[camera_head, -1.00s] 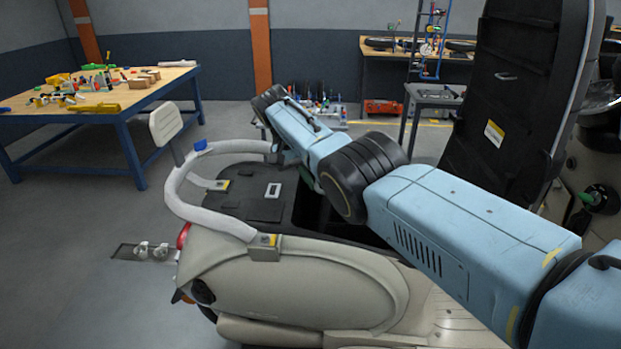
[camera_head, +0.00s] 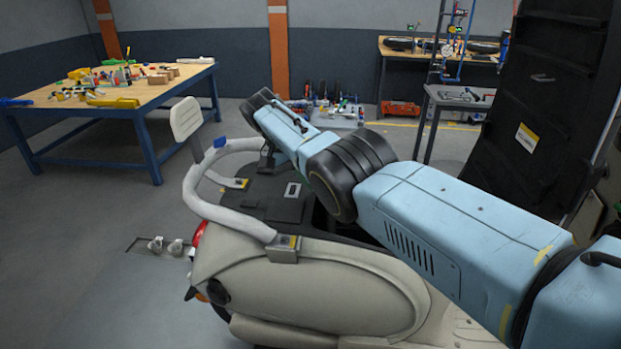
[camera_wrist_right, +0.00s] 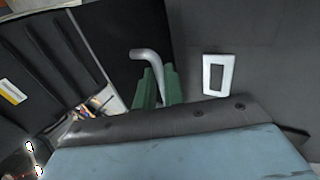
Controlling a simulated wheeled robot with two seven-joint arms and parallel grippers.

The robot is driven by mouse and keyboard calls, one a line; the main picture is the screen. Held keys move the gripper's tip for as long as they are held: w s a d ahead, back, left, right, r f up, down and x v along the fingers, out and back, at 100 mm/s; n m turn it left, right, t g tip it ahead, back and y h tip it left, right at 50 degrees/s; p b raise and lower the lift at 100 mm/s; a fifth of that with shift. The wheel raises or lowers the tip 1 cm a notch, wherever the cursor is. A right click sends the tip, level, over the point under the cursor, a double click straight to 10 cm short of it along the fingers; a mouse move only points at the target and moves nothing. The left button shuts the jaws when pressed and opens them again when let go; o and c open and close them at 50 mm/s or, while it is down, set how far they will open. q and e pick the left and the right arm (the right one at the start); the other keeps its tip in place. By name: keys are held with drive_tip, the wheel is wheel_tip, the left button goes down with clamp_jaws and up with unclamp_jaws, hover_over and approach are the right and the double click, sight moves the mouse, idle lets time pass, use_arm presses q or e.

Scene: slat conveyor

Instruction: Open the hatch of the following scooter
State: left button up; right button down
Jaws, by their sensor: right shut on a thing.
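The beige scooter (camera_head: 330,285) stands at lower centre in the head view, with a grey tube rail and backrest at its left end. A tall dark panel, likely its seat or hatch underside, (camera_head: 560,90) stands raised at the right, with a small handle and a yellow-white label; it also shows at the left of the wrist view (camera_wrist_right: 45,60). A dark cover with a white frame (camera_head: 293,190) lies on the scooter's top. In the right wrist view, my right gripper's green fingers (camera_wrist_right: 155,88) are shut on a grey bent rod (camera_wrist_right: 148,56). My arm hides this gripper in the head view.
A blue-legged workbench (camera_head: 120,100) with tools stands at back left. Another bench (camera_head: 425,52) and a grey stand (camera_head: 458,97) are at the back right. The floor left of the scooter is mostly clear.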

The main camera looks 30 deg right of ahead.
drive_tip(key=shift+s+a+f, duration=0.1)
drive_tip(key=shift+s+f, duration=0.05)
drive_tip(key=shift+f, duration=0.45)
drive_tip(key=c, duration=1.8)
unclamp_jaws()
drive_tip(key=o, duration=0.3)
drive_tip(key=shift+w+d, duration=0.2)
drive_tip(key=shift+d, duration=0.05)
drive_tip(key=shift+a+r, duration=0.15)
drive_tip(key=shift+r, duration=0.1)
